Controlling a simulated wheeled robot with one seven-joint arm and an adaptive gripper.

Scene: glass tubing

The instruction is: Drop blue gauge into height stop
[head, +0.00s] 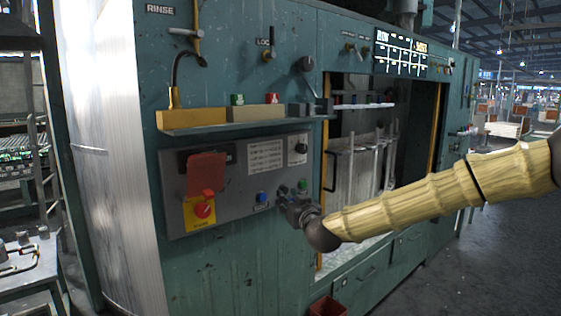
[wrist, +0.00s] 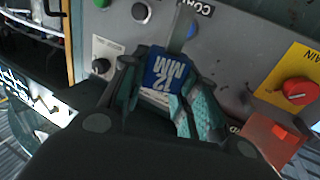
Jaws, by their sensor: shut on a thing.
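The blue gauge (wrist: 166,72), marked "12 MM", is held between the teal fingers of my gripper (wrist: 160,92) in the wrist view. A flat grey metal strip (wrist: 182,28) extends from the gauge toward the panel. In the head view my gripper (head: 294,208) is in front of the control panel's lower right, and the gauge cannot be made out there. I cannot tell which fitting is the height stop.
The grey control panel (head: 225,215) carries a blue button (head: 262,197), a red emergency knob (head: 203,210) and a red flap (head: 207,170). Above it, a shelf (head: 240,126) holds several blocks. An open bay (head: 350,170) with glass tubes is to the right.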

